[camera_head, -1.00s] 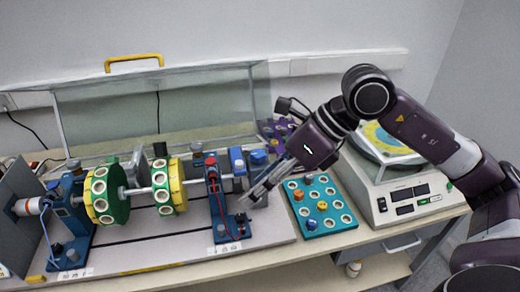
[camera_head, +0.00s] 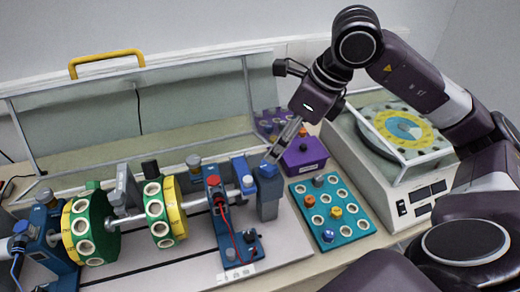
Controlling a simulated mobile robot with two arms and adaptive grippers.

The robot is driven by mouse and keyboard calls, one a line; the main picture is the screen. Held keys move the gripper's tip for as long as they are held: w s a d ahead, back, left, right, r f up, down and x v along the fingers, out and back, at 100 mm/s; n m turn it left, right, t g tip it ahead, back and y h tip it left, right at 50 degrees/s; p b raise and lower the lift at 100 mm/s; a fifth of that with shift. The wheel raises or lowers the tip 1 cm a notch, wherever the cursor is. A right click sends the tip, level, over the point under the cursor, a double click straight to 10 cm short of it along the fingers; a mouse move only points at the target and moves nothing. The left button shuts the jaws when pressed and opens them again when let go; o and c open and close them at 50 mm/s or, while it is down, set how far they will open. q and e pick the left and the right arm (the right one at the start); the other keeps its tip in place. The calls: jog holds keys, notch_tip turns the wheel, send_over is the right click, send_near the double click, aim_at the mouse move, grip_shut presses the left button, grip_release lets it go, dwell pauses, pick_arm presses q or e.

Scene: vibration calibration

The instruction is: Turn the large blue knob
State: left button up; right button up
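A blue knob (camera_head: 267,171) sits on top of a grey post (camera_head: 268,207) at the right end of the shaft rig, beside a blue block (camera_head: 242,174). My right gripper (camera_head: 273,158) points down and left, with its fingertips just above or at the knob's top. The fingers look close together, but the gap between them is too small to judge. I cannot tell whether they touch the knob. My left gripper is not in view.
Left is the rig with green-and-yellow discs (camera_head: 90,228) on a shaft. Right of the post lie a teal tray (camera_head: 352,228) with holes and coloured pegs, a purple box (camera_head: 305,155) and a white machine (camera_head: 415,200). A raised clear cover (camera_head: 190,108) stands behind.

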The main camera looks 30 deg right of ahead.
aim_at(269, 165)
jog(key=f, duration=0.2)
jog(key=a+f, duration=0.1)
jog(key=f, duration=0.1)
jog(key=shift+p, duration=0.35)
jog(key=shift+w+x, duration=0.25)
jog(key=shift+x, duration=0.95)
jog(key=shift+w+f, duration=0.15)
jog(key=shift+w, duration=0.05)
jog(key=shift+s, duration=0.15)
jog(key=shift+f, duration=0.1)
jog(key=c, duration=1.2)
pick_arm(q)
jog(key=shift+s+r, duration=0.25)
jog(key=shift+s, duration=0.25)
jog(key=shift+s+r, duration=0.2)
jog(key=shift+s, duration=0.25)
pick_arm(e)
jog(key=shift+o, duration=0.2)
